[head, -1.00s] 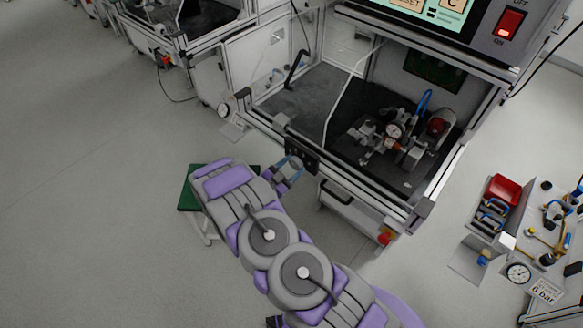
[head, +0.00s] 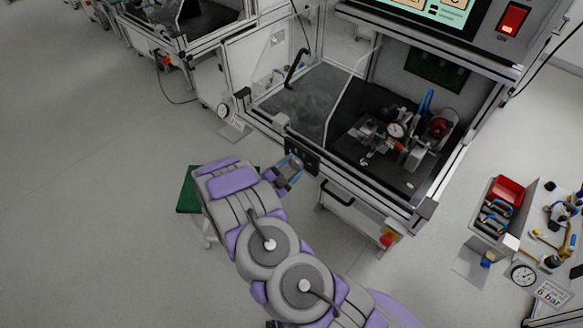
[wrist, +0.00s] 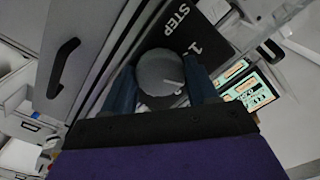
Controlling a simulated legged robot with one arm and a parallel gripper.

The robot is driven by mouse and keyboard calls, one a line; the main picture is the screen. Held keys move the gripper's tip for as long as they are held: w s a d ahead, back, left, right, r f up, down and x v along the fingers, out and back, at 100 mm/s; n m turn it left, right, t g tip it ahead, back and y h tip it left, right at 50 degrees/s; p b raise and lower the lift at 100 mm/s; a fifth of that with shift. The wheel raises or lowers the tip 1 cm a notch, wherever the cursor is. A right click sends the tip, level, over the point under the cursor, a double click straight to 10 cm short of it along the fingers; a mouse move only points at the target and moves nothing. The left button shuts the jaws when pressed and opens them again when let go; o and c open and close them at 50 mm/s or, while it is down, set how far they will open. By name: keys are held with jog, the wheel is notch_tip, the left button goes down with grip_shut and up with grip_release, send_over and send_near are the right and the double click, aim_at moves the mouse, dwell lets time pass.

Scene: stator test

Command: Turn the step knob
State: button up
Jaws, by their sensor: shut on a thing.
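The step knob (wrist: 158,72) is a round grey knob with a pale pointer line. In the wrist view it sits on a black panel (wrist: 196,38) marked "STEP" and "1". My gripper (wrist: 163,88) has its two blue fingers on either side of the knob and is shut on it. In the head view my gripper (head: 290,170) reaches the small black panel (head: 301,156) on the front of the test machine. The knob is hidden there behind my fingers.
The machine's open bay (head: 385,125) holds a fixture with a dial gauge. A drawer handle (head: 337,193) is below the panel. A green-topped stool (head: 188,190) stands left of my arm. A bench with a red bin (head: 505,190) and gauge is at right.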

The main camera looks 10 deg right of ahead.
jog(key=shift+a, duration=0.1)
jog(key=o, duration=1.1)
jog(key=shift+c, duration=0.2)
jog(key=p+v, duration=0.2)
jog(key=v, duration=1.5)
jog(key=shift+a, duration=0.2)
jog(key=shift+f, duration=0.1)
